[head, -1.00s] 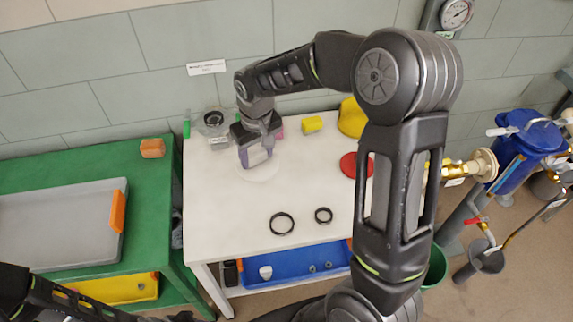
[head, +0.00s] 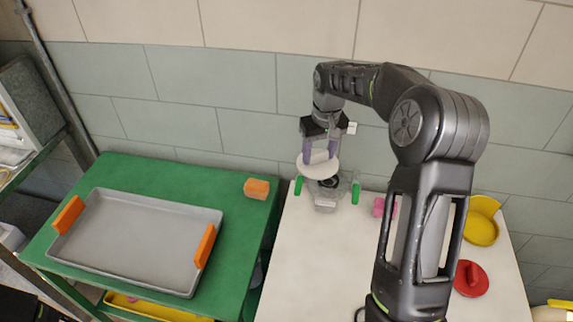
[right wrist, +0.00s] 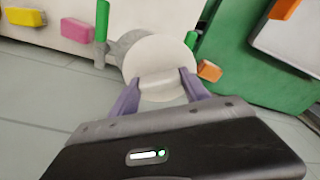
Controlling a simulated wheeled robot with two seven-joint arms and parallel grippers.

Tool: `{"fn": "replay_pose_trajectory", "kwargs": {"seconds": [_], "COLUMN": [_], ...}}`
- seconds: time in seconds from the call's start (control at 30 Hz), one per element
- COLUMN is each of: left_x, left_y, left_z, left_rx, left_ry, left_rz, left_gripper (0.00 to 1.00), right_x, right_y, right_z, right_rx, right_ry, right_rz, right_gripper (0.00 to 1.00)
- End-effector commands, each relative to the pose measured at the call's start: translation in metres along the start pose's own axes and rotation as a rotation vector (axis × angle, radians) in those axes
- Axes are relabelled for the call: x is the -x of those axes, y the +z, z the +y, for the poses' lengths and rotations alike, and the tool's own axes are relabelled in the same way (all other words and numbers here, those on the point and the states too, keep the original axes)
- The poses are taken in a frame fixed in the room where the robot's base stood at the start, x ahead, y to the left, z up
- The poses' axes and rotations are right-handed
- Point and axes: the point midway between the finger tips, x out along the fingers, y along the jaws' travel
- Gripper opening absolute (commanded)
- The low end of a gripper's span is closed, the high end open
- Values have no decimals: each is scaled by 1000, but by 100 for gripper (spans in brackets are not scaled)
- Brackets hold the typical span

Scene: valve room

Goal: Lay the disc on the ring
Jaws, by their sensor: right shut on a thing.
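My right gripper (head: 319,158) is shut on a pale white disc (head: 309,170). The disc partly covers the housing in the head view. In the right wrist view the purple fingers of the gripper (right wrist: 160,88) pinch a raised grip on the disc (right wrist: 158,55), and the grey housing (right wrist: 122,47) shows partly behind it. I cannot tell whether the disc touches the housing. My left gripper is not in view.
Green posts (head: 356,193) stand beside the housing. A pink block (head: 379,207), a red disc with a handle (head: 471,279) and a yellow part (head: 481,228) lie to the right on the white table (head: 310,260). A green table (head: 130,172) with a grey tray (head: 135,243) and an orange block (head: 257,188) stands left.

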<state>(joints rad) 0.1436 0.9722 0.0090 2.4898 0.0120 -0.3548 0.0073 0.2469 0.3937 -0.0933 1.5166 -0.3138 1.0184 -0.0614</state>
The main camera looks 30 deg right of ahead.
Motion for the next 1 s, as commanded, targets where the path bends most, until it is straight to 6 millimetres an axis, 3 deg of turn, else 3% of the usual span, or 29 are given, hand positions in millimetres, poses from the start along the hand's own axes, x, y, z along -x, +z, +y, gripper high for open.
{"fn": "replay_pose_trajectory", "kwargs": {"seconds": [0.1,0.23,0.67,1.0], "left_x": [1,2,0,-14], "left_y": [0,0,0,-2], "left_z": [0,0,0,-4], "left_rx": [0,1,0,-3], "left_ry": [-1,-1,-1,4], "left_rz": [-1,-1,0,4], "left_gripper": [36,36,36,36], "right_x": [4,5,4,-18], "right_y": [0,1,1,4], "right_z": [26,40,43,42], "right_rx": [-18,-25,-24,-24], "right_ry": [4,6,7,6], "right_rz": [4,4,5,4], "right_gripper": [0,0,0,0]}}
